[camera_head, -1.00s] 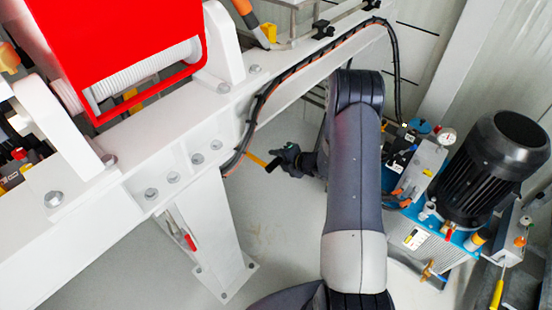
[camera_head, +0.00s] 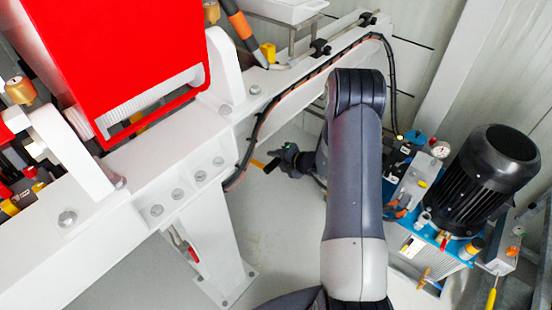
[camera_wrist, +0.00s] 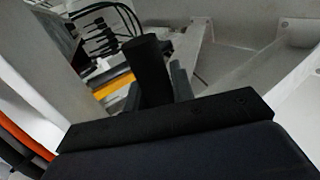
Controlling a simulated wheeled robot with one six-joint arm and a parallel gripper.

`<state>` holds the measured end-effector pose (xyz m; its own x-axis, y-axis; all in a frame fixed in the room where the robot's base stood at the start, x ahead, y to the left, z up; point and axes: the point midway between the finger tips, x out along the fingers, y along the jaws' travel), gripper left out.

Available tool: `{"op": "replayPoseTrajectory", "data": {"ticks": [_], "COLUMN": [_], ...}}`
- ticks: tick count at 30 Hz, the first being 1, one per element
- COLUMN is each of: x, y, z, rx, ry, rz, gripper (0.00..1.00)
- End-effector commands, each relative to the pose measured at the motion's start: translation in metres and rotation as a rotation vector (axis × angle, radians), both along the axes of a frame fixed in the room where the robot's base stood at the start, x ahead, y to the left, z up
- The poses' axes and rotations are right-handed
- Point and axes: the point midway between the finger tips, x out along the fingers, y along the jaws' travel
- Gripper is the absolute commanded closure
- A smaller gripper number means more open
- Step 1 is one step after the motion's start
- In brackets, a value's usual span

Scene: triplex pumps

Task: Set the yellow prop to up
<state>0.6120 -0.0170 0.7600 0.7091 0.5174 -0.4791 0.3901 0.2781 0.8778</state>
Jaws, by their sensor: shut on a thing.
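The yellow prop (camera_head: 258,164) shows in the head view as a short yellow bar with a black end, just under the white beam and cable run. In the wrist view an orange-yellow bar (camera_wrist: 112,84) lies behind a black cylindrical grip (camera_wrist: 150,68). My gripper (camera_head: 277,163) reaches the black end from the right. In the wrist view the grip stands between my fingers, and they are shut on it. The prop's far end is hidden behind the beam, and its exact tilt is hard to tell.
The white beam (camera_head: 140,180) with bolts and a black cable (camera_head: 262,115) runs close beside my gripper. A white leg (camera_head: 212,240) stands at the left. A pump unit with a black motor (camera_head: 495,165) is at the right. Orange hoses (camera_wrist: 22,140) show in the wrist view.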

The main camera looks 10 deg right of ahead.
Motion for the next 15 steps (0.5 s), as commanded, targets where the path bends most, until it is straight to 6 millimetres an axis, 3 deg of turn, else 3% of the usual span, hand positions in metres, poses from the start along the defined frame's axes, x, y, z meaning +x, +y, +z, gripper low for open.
{"op": "replayPoseTrajectory", "data": {"ticks": [1,2,3,9,15], "x": [0.005,0.0052,0.0054,0.0047,0.0034], "y": [0.0,0.0,-0.0001,-0.0003,-0.0001], "z": [0.0096,0.0099,0.0102,0.0085,0.0062], "rx": [0.006,0.006,0.006,0.004,0.003], "ry": [-0.021,-0.021,-0.022,-0.019,-0.014], "rz": [0.001,0.001,0.0,0.0,0.001], "gripper": [1.0,0.76,0.73,0.56,0.55]}}
